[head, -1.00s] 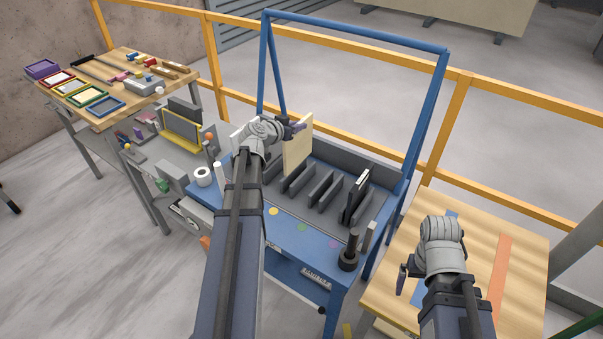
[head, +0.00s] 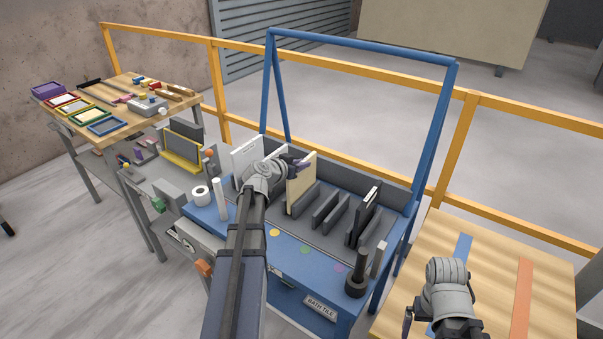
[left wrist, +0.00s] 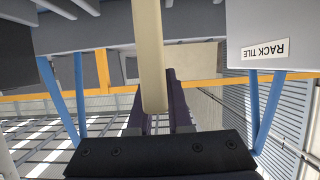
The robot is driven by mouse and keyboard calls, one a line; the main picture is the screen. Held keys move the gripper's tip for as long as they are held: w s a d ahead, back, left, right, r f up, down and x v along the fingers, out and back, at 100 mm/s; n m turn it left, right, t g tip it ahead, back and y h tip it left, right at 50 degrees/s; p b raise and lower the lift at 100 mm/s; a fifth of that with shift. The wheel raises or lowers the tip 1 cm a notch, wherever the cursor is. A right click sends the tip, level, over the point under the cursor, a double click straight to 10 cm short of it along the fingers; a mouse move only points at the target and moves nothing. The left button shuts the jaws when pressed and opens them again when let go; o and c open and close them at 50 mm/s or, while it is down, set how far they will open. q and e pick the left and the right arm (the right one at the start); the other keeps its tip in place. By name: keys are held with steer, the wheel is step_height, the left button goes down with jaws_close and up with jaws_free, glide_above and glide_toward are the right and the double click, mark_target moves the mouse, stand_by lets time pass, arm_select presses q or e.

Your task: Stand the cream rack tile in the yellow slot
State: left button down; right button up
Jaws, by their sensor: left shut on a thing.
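The cream tile (head: 301,183) is upright in my left gripper (head: 298,163), which is shut on its upper part. The tile's lower end is down among the grey dividers (head: 326,210) of the rack on the blue bench (head: 235,217); whether it touches the floor is hidden. In the left wrist view the cream tile (left wrist: 149,55) shows edge-on between the fingers (left wrist: 160,115). A yellow dot (head: 274,233) on the bench front lies near the tile's side of the rack. My right gripper (head: 408,321) is low at the right, partly cut off; its opening is unclear.
A dark tile (head: 369,206) stands right in the rack. A white roll (head: 200,196), black post (head: 360,268) and blue frame (head: 440,120) are nearby.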

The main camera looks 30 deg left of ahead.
arm_select(q)
steer(key=shift+f, duration=0.55)
arm_select(e)
steer(key=shift+f, duration=0.6)
arm_select(q)
steer(key=shift+f+b, duration=0.25)
steer(key=shift+b, duration=0.05)
arm_select(e)
steer(key=shift+f, duration=0.15)
arm_select(q)
steer(key=c, duration=0.8)
jaws_free()
steer(key=shift+r, duration=0.1)
steer(key=shift+c, duration=0.2)
arm_select(e)
steer(key=shift+r, duration=0.25)
arm_select(q)
steer(key=p+v, duration=0.5)
steer(key=v, duration=0.7)
arm_select(e)
steer(key=shift+r, duration=2.3)
arm_select(q)
steer(key=shift+r, duration=0.1)
